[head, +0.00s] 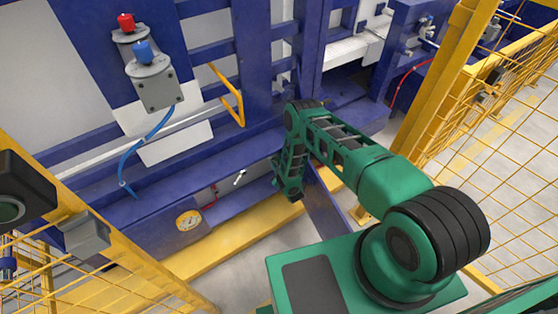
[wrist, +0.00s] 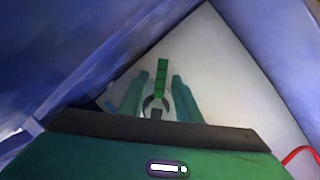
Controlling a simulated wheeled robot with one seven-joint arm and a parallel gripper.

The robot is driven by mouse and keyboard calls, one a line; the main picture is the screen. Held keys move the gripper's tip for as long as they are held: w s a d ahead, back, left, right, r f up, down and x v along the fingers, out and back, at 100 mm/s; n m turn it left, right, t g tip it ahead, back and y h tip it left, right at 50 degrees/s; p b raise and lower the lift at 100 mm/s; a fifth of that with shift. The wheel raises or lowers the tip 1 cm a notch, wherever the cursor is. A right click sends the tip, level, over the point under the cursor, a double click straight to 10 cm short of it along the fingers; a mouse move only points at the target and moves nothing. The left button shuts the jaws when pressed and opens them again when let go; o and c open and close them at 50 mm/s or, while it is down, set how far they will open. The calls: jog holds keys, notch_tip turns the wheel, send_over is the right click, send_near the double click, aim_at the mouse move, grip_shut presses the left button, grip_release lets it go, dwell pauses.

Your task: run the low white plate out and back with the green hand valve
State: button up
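The low white plate (head: 177,143) is a pale slanted panel low on the blue machine, left of my arm in the head view. My gripper (head: 288,192) is low by the blue frame in the head view, and its fingertips are hard to make out. In the wrist view my gripper (wrist: 157,92) shows two teal fingers, apart. A bright green lever (wrist: 161,75), which looks like the green hand valve, stands between them with a grey round part at its base. Gaps show on both sides; I cannot tell whether either finger touches it. The valve is hidden in the head view.
Blue beams surround my gripper. A small white handle (head: 239,177) and a gauge (head: 188,220) are to its left. A red hose (wrist: 300,155) shows at right in the wrist view. Yellow mesh fences (head: 490,120) stand on both sides. A blue hose (head: 140,158) hangs at left.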

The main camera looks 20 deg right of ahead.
jog(key=shift+w, duration=0.25)
